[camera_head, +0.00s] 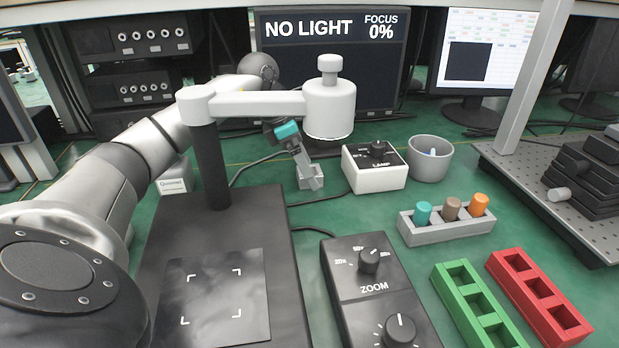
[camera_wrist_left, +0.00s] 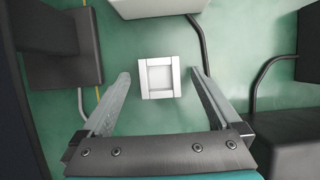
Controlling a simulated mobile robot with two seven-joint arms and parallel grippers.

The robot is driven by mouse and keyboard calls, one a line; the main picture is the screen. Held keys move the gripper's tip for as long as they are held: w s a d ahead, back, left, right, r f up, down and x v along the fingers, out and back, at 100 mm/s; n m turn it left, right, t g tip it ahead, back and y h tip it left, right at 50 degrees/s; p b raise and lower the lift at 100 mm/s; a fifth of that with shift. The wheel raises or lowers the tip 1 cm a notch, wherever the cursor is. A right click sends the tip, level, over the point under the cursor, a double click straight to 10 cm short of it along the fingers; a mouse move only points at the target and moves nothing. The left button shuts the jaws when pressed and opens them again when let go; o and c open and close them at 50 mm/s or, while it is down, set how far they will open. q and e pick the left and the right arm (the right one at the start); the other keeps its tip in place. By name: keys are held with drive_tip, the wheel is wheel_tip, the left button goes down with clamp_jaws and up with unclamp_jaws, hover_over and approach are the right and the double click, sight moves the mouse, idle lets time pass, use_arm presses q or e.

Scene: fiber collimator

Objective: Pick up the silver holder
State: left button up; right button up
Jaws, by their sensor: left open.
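The silver holder (camera_wrist_left: 146,79) is a small square block with a square recess in its top. It rests on the green table and appears centred between my left gripper's fingertips in the left wrist view. My left gripper (camera_wrist_left: 160,74) is open, with a finger on each side of the holder and visible gaps; the height between them is hard to tell. In the head view the holder (camera_head: 313,183) shows just below my left gripper (camera_head: 303,166), partly hidden by the fingers. My right gripper is not in view.
A white lamp box (camera_head: 375,178) and a grey cup (camera_head: 430,158) stand right of the holder. The microscope's head (camera_head: 330,105) overhangs nearby, its dark base (camera_head: 170,235) to the left. A zoom box (camera_head: 345,282), grey rack (camera_head: 450,232), and green (camera_head: 442,283) and red (camera_head: 515,270) racks lie nearer.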

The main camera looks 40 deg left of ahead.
use_arm(q)
clamp_jaws()
idle(0.7)
